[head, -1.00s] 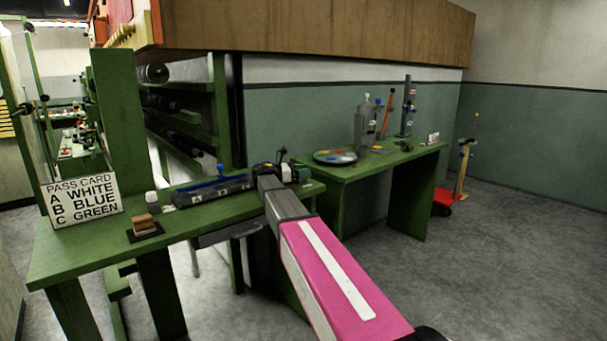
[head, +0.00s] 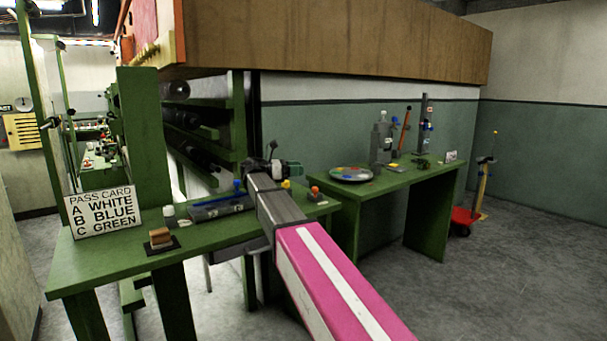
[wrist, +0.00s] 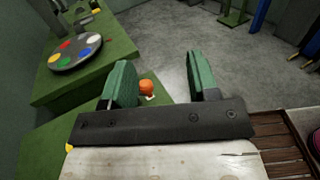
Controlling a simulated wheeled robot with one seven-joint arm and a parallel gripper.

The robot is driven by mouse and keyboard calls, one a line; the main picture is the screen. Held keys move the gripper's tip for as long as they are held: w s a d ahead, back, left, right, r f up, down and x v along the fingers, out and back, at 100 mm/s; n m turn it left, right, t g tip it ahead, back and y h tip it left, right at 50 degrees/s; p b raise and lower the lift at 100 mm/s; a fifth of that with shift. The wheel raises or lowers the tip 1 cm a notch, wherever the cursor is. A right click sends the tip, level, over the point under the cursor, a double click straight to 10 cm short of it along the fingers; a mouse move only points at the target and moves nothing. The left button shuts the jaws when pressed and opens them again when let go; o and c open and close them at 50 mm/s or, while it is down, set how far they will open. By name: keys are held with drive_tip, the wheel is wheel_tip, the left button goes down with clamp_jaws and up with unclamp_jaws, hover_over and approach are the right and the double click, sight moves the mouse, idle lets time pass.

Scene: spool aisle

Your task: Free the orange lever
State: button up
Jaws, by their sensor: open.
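The orange lever shows as a small orange knob (head: 315,190) on a grey base at the right end of the green bench in the head view. In the wrist view the orange knob (wrist: 146,87) lies beyond my jaw bar, in the gap between the fingers and close to the left one. My gripper (wrist: 160,68) has two green pads spread wide with nothing held between them. In the head view my gripper (head: 287,168) is above the bench end, just up and left of the orange knob. The lever's lower part is hardly visible.
A yellow knob (head: 286,184) and a blue-handled lever (head: 237,186) stand left of the orange one. A pass card (head: 104,209) and a brown block (head: 160,237) are farther left.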

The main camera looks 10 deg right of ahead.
drive_tip(key=shift+s+a+r, duration=0.1)
drive_tip(key=shift+a+r, duration=0.05)
drive_tip(key=shift+a, duration=0.1)
